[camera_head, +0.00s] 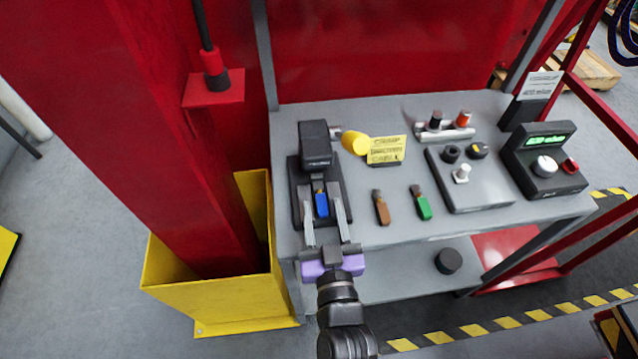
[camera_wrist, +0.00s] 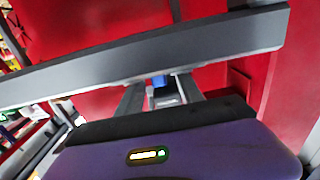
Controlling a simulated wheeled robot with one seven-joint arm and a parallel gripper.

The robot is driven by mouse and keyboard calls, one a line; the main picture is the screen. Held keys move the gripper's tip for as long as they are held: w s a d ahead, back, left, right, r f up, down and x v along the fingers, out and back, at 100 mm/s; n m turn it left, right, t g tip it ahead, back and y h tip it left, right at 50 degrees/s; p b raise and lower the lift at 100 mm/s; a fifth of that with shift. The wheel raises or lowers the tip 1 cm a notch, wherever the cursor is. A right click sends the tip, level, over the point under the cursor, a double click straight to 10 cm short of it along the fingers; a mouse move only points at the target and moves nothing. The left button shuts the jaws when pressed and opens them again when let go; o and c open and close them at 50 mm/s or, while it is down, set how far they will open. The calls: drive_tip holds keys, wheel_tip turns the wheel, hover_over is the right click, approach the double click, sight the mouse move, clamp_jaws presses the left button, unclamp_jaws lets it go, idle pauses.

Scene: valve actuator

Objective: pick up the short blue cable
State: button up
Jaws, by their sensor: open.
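The short blue cable (camera_head: 321,204) shows as a small blue piece on the black base of the crimping device (camera_head: 317,150), at the left of the grey table. My gripper (camera_head: 325,217) is open, its two fingers on either side of the blue cable in the head view. I cannot tell whether either finger touches it. In the wrist view a small blue part (camera_wrist: 158,80) shows beyond the gripper's body, between the fingers (camera_wrist: 158,96); most of it is hidden.
A brown cable (camera_head: 381,208) and a green cable (camera_head: 422,203) lie on the table (camera_head: 400,235) to the right. A yellow sign (camera_head: 386,150), a grey switch panel (camera_head: 475,185) and a black meter box (camera_head: 545,160) stand further right. A yellow bin (camera_head: 215,290) and red post (camera_head: 150,150) are left.

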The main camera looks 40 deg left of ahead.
clamp_jaws()
drive_tip(key=shift+r, duration=0.15)
